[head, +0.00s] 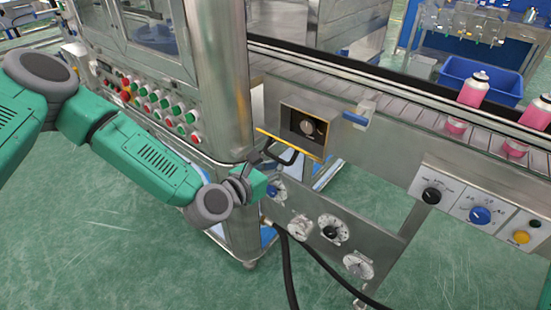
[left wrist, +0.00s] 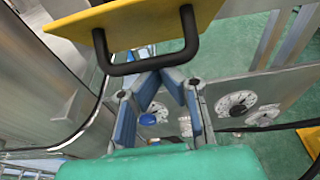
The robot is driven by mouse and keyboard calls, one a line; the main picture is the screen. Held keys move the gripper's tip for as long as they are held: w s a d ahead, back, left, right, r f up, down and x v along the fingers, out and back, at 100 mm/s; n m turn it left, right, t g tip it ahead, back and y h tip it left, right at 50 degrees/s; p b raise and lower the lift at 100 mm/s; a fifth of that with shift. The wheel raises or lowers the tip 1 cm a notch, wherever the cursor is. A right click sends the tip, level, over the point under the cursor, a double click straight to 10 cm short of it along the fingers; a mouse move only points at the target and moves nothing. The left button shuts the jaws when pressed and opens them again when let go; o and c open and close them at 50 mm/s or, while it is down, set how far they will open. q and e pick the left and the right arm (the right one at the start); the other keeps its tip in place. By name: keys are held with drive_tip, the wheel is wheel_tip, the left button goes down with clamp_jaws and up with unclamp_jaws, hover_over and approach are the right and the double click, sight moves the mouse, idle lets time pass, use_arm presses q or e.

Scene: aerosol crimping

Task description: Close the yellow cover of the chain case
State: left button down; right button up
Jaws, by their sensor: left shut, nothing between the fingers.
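The chain case (head: 303,127) is a metal box with a dark inside and a round knob, set on the side of the conveyor. Its yellow cover (head: 290,144) stands open, seen nearly edge-on in the head view, with a black handle (head: 283,158) below it. In the left wrist view the yellow cover (left wrist: 140,22) and its black handle (left wrist: 147,62) cross the top. My left gripper (head: 263,160) is shut and empty, just below and beside the handle. In the left wrist view its fingertips (left wrist: 161,77) meet close under the handle; contact cannot be told. My right gripper is not in view.
A steel column (head: 220,80) stands close left of the case, beside a panel of coloured buttons (head: 150,105). A dial panel (head: 330,232) lies below. The conveyor (head: 400,100) carries pink cans (head: 474,90) on the right. Black cables (head: 287,265) hang below the gripper.

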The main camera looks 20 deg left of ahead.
sight(284, 142)
use_arm(q)
drive_tip(key=w+r+g+p, duration=0.1)
drive_tip(key=p, duration=0.1)
drive_tip(key=r+g+y+p, duration=0.1)
drive_tip(key=r+g+p, duration=0.1)
drive_tip(key=p, duration=0.1)
drive_tip(key=w+d+r+g+p, duration=0.1)
drive_tip(key=r+g+p, duration=0.1)
drive_tip(key=p, duration=0.1)
drive_tip(key=shift+w+r+y, duration=0.25)
drive_tip(key=shift+w+y, duration=0.1)
drive_tip(key=shift+y, duration=0.05)
drive_tip(key=shift+w+p, duration=0.1)
drive_tip(key=shift+p, duration=0.35)
drive_tip(key=shift+w+d+r, duration=0.2)
drive_tip(key=shift+w+r, duration=0.1)
drive_tip(key=shift+w, duration=0.15)
drive_tip(key=shift+w+d+r, duration=0.15)
drive_tip(key=shift+w+r, duration=0.1)
drive_tip(key=shift+w, duration=0.15)
drive_tip(key=shift+r, duration=0.1)
